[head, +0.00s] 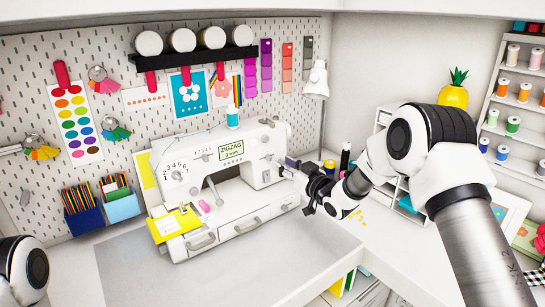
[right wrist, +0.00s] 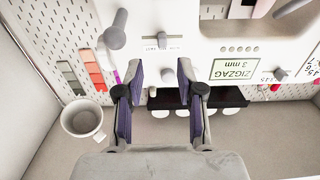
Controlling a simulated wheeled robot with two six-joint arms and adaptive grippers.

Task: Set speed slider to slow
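The white sewing machine (head: 225,170) stands on the grey mat, its display (head: 231,152) reading ZIGZAG 3 mm. In the right wrist view the small grey slider knob (right wrist: 162,41) shows on the machine's front, near the middle of a short labelled track; the label is too small to read surely. My right gripper (head: 284,168) is at the right end of the machine, in front of its face. In the right wrist view its two purple-padded fingers (right wrist: 161,78) are apart with nothing between them, and the knob lies beyond the gap. My left gripper is out of view.
A large grey knob (right wrist: 116,32) sticks out left of the slider, and another small knob (right wrist: 280,74) is right of the display. The grey mat (head: 215,265) is clear in front of the machine.

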